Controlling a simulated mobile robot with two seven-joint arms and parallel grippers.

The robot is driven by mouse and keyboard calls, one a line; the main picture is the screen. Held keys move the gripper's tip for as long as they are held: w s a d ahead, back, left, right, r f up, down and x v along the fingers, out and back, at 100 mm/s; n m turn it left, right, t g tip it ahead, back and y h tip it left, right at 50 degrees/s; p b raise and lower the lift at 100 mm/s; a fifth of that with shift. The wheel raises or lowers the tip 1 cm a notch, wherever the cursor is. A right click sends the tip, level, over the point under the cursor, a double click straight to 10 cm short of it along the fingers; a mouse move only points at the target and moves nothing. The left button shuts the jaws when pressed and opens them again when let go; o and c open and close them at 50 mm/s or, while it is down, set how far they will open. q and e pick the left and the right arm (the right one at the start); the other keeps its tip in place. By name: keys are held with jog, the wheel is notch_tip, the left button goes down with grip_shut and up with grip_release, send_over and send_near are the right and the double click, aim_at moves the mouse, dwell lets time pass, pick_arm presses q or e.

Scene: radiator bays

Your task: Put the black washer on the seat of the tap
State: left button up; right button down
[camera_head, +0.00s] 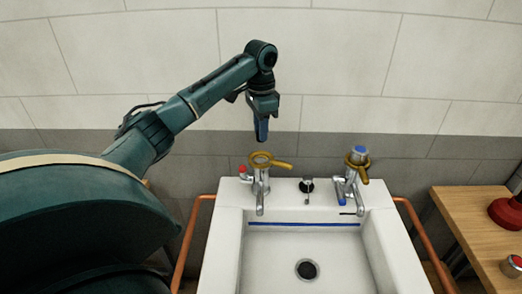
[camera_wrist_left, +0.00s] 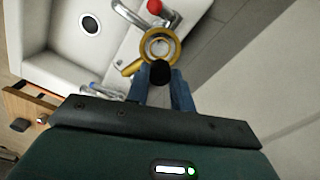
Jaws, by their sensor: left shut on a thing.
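My left gripper (camera_head: 262,136) hangs pointing down above the left tap (camera_head: 261,188), apart from it. In the left wrist view its two blue fingers (camera_wrist_left: 165,88) are shut on a small black piece, which looks like the black washer (camera_wrist_left: 160,72). The tap body (camera_wrist_left: 159,47) shows there with a round open top, inside a gold ring with a handle (camera_wrist_left: 175,50). The washer's end overlaps the near edge of the ring in that view; I cannot tell the height between them. The seat inside the tap is too small to make out. My right gripper is not in view.
A red-topped piece (camera_head: 243,170) lies beside the left tap. The right tap (camera_head: 349,187) has a blue cap and another gold ring. A white sink (camera_head: 230,262) with a drain (camera_head: 307,269) lies in front. A wooden table (camera_head: 470,220) holds a red plunger (camera_head: 507,213) at right.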

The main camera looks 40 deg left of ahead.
aim_at(261, 160)
pick_arm(q)
jog(key=shift+f+p, duration=0.3)
jog(key=shift+f, duration=3.2)
jog(key=o, duration=1)
jog(key=shift+f, duration=0.1)
jog(key=shift+c, duration=0.2)
notch_tip(261, 160, up, 12)
jog(key=shift+r+b, duration=0.15)
jog(key=shift+b, duration=0.5)
jog(key=shift+s, duration=0.1)
